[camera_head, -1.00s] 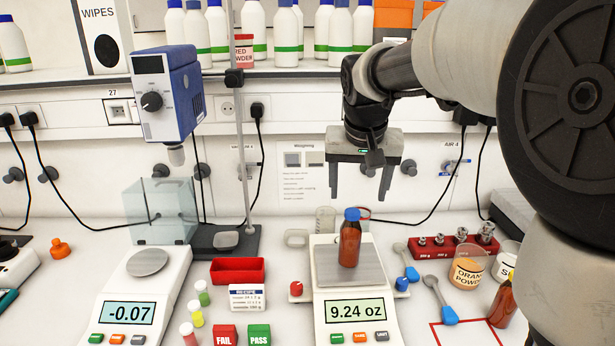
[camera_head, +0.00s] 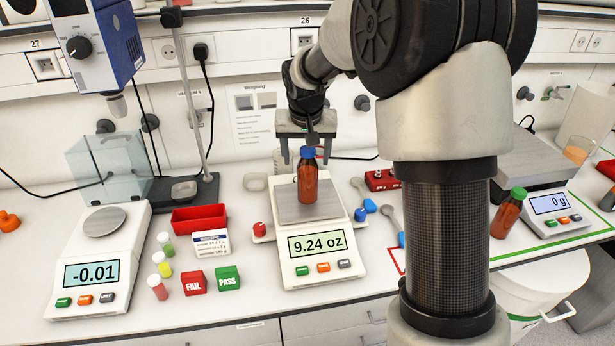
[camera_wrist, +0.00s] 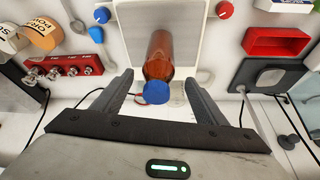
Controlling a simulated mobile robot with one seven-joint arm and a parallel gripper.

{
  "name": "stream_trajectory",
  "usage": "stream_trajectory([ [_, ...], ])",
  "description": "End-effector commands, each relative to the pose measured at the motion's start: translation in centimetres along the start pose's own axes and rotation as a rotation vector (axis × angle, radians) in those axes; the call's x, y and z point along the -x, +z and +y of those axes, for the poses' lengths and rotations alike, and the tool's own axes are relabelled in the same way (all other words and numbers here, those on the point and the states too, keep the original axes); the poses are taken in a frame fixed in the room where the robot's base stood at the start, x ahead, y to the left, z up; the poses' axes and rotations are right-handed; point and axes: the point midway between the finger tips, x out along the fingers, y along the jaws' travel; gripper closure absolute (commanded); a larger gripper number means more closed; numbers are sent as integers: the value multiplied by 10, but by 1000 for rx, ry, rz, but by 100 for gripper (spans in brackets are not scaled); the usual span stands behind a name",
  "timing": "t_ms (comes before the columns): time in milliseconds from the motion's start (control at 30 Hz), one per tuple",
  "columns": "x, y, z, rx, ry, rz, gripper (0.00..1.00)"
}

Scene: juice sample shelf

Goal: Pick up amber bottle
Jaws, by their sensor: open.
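An amber bottle with a blue cap (camera_head: 308,180) stands upright on the pan of the middle scale (camera_head: 325,268), whose display reads 9.24 oz. My gripper (camera_head: 307,158) is open just behind and above the bottle. In the wrist view the amber bottle (camera_wrist: 160,62) shows with its cap between the two spread fingers of my gripper (camera_wrist: 160,88); I see no finger touching it. A second amber bottle with a green cap (camera_head: 508,213) stands to the right near another scale.
A left scale (camera_head: 88,290) reads -0.01. A red tray (camera_head: 200,219), small vials, and FAIL (camera_head: 193,282) and PASS (camera_head: 228,279) blocks lie left of the middle scale. My arm hides part of the right bench.

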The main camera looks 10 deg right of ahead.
Motion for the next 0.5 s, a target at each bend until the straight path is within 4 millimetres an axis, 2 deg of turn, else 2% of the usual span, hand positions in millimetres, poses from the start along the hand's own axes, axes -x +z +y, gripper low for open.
stream_trajectory([
  [300,-42,7,4,0,1,-4,34],
  [500,-52,6,4,0,1,-1,34],
])
